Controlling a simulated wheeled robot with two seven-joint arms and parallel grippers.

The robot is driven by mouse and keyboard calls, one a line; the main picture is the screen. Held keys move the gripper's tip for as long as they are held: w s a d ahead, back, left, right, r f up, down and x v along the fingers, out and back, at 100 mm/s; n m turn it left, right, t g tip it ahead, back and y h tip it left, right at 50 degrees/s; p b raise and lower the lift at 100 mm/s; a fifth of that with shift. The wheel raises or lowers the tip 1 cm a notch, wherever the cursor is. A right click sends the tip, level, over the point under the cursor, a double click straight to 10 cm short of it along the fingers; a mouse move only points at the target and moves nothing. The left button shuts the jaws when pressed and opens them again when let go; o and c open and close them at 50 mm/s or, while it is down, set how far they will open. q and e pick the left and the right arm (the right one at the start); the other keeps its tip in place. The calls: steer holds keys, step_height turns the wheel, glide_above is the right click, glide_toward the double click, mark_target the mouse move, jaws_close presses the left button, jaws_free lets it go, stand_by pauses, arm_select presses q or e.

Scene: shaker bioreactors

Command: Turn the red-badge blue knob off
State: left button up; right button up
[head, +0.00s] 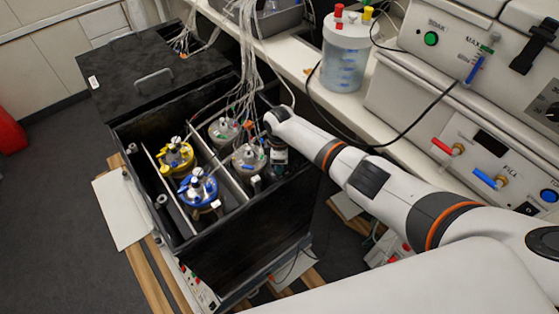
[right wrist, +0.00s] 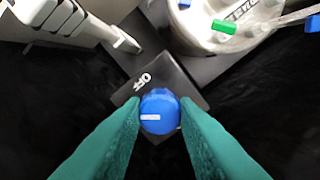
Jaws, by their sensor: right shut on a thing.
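The blue knob (right wrist: 161,108) shows in the right wrist view, on a small dark plate (right wrist: 178,76) marked "OFF" (right wrist: 143,82). A short white mark on the knob lies to the left in the picture. My right gripper (right wrist: 160,114) has its two teal fingers against the knob's left and right sides, shut on it. In the head view my right arm reaches down into the black open box (head: 272,215), and its wrist (head: 279,150) hides the knob and fingertips. I cannot make out a red badge beside the knob. My left gripper is not in view.
In the box stand a yellow-topped vessel (head: 177,157), a blue-topped vessel (head: 199,188) and grey-topped vessels (head: 224,130) with tubes and cables above. A bench with a clear jar (head: 345,58) and control panels (head: 495,150) stands right.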

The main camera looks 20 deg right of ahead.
steer(key=m+p, duration=0.1)
steer(key=m, duration=0.4)
steer(key=shift+r+m+p, duration=0.1)
steer(key=shift+m+p, duration=0.7)
steer(key=shift+m, duration=1.7)
steer(key=o, duration=1)
steer(key=shift+r, duration=0.3)
step_height(320, 180, up, 11)
steer(key=shift+r+p, duration=0.15)
steer(key=shift+p, duration=0.45)
